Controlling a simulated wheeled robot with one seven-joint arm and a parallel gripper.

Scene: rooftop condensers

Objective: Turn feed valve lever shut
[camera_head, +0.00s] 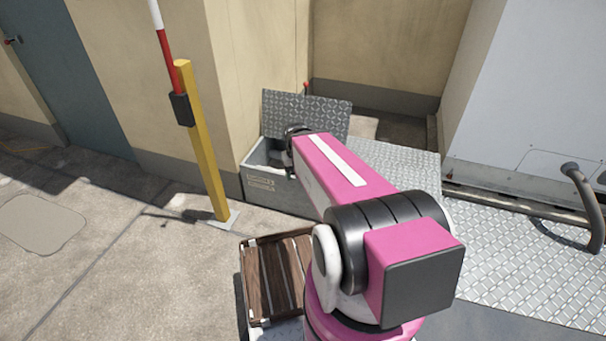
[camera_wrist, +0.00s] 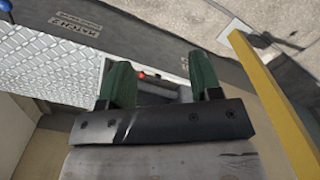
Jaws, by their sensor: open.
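My gripper (camera_wrist: 161,76) shows in the wrist view with two green fingers spread apart and nothing held between them. A small red part (camera_wrist: 141,74) shows between the fingers, inside the opened grey box; it may be the feed valve lever, but its shape is mostly hidden. In the head view, the grey box (camera_head: 262,190) stands against the wall with its diamond-plate lid (camera_head: 330,113) raised. My arm reaches over the box and hides my gripper and most of the inside. A thin red-tipped part (camera_head: 306,86) rises behind the lid.
A yellow post (camera_head: 205,150) stands left of the box and shows close by in the wrist view (camera_wrist: 275,105). A wooden crate (camera_head: 275,275) lies nearer me. A white condenser cabinet (camera_head: 540,95) and a curved pipe (camera_head: 588,205) are at right. Open paving lies at left.

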